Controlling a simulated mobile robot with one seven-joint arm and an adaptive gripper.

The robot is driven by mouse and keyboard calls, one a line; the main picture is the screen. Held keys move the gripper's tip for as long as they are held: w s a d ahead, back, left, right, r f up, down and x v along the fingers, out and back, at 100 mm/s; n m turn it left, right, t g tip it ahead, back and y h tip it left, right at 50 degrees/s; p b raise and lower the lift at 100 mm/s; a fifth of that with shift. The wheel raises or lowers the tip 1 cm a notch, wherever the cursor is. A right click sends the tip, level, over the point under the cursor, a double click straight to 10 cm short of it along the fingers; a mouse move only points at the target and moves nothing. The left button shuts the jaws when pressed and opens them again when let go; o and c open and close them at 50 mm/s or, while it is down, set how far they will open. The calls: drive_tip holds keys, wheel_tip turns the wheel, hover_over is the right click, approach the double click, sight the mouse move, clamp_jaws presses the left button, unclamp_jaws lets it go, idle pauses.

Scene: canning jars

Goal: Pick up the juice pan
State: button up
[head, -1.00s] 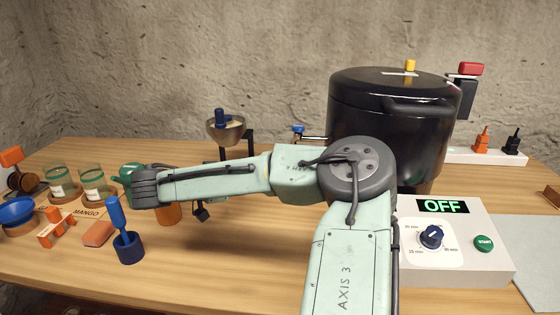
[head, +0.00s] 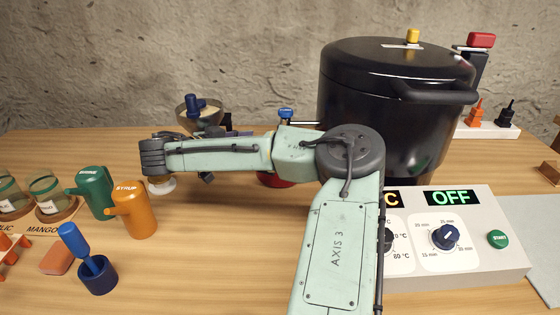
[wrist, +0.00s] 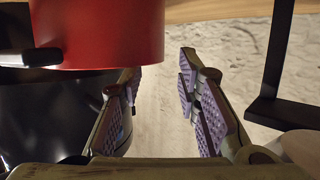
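A red pan, which I take for the juice pan, shows in part below my forearm in the head view (head: 274,181), near the large black pot. In the wrist view the red pan (wrist: 110,30) fills the upper left, with a black handle (wrist: 28,57) at its left. My gripper (wrist: 160,68) is open and empty. Its two padded fingers are spread, and the pan is beyond and to the left of the gap between them. I cannot tell whether the left finger touches it. In the head view my arm hides most of the gripper and the pan.
The black pot (head: 385,110) stands behind, with a blue-handled tap (head: 286,114). A control box (head: 470,215) reading OFF is at right. A bowl with a blue plunger (head: 194,104), syrup jug (head: 139,215), green jug (head: 95,190) and jars stand left.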

drive_tip(key=p+x, duration=0.2)
drive_tip(key=x, duration=0.2)
drive_tip(key=shift+w+d, duration=0.1)
drive_tip(key=shift+d, duration=0.1)
drive_tip(key=shift+w+d+f, duration=0.3)
drive_tip(key=shift+c, duration=0.5)
clamp_jaws()
drive_tip(key=shift+r, duration=0.1)
